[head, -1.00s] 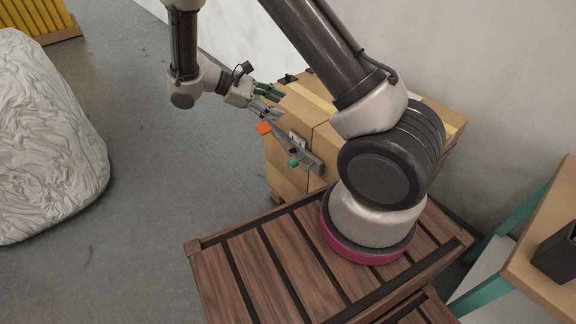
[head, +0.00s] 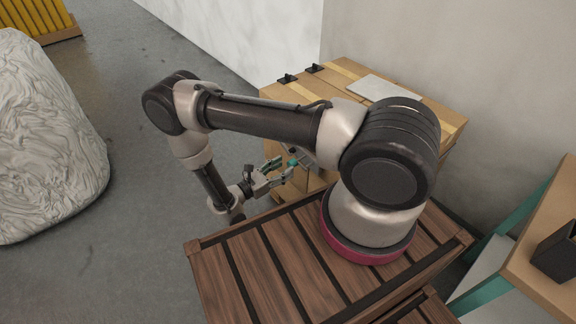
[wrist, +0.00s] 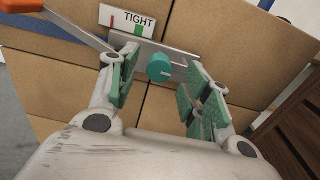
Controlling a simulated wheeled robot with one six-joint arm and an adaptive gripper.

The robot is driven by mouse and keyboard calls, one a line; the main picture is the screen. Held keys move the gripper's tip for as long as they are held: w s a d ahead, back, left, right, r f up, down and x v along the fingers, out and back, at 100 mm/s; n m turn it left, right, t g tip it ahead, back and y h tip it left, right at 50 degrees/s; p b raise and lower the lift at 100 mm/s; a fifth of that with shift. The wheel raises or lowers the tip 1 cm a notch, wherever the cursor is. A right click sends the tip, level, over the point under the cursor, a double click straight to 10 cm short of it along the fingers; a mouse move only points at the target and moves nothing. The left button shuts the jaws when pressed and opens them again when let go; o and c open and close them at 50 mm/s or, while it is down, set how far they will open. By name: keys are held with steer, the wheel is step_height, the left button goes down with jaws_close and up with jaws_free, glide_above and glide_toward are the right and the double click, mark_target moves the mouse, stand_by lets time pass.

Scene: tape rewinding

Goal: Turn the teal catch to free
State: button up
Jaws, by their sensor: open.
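The teal catch (wrist: 159,67) is a round knob on a grey metal plate (wrist: 195,69), with a white label reading TIGHT (wrist: 127,20) above it in the wrist view. The label carries a red mark and a green patch. My gripper (wrist: 160,84) is open, its green-padded fingers on either side of the knob and a little short of it; I cannot tell any contact. In the head view the catch (head: 292,163) is a small teal spot just beyond my gripper (head: 285,169). A lever with an orange handle (wrist: 22,5) reaches into the wrist view at upper left.
Cardboard-coloured boxes (head: 285,97) stand behind the plate, against the wall. My arm stands on a slatted wooden top (head: 240,270). A crumpled pale heap (head: 45,140) is at left, with open grey floor (head: 130,190) between.

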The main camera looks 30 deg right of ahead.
steer(key=shift+w+d, duration=0.15)
steer(key=shift+d, duration=0.6)
steer(key=shift+w+d, duration=0.1)
steer(key=shift+d, duration=0.6)
steer(key=c, duration=1)
steer(key=shift+c, duration=0.2)
